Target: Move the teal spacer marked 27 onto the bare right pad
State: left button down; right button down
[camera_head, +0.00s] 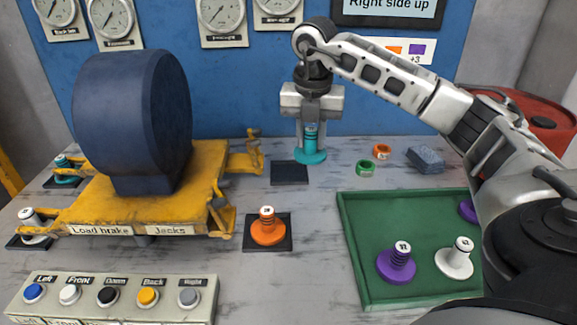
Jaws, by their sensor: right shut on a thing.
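My right gripper (311,122) points down at the back of the table. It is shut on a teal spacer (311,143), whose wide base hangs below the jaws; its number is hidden. A bare dark pad (289,173) lies just below and left of the spacer's base. I cannot tell whether the base touches the table. Another teal spacer (66,172) stands on a pad at the far left, partly behind the yellow frame. My left gripper is not in view.
An orange spacer (267,230) stands on a front pad. A green tray (350,240) holds purple and white spacers. A blue drum on a yellow frame (200,165) fills the left. Orange and green rings and a grey-blue block (425,159) lie right. A button box (110,305) stands in front.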

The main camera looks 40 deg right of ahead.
jog(key=w+d+f, duration=0.1)
jog(key=w+f, duration=0.1)
jog(key=w, duration=0.1)
jog(key=w+d+f, duration=0.1)
jog(key=w+f, duration=0.2)
jog(key=w+d+f, duration=0.1)
jog(key=w+f, duration=0.1)
jog(key=w, duration=0.1)
jog(key=shift+w+f+b, duration=0.1)
jog(key=shift+f+b, duration=0.1)
jog(key=shift+b, duration=0.15)
jog(key=shift+w+f, duration=0.3)
jog(key=shift+f, duration=0.05)
jog(key=shift+w+d+f, duration=0.15)
jog(key=shift+f, duration=0.2)
notch_tip(320, 180, down, 2)
jog(key=shift+f+b, duration=0.2)
jog(key=shift+b, duration=0.1)
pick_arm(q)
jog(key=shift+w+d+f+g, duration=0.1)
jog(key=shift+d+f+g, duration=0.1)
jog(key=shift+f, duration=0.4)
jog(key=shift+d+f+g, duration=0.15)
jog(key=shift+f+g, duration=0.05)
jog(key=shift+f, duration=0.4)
pick_arm(e)
jog(key=shift+f, duration=0.15)
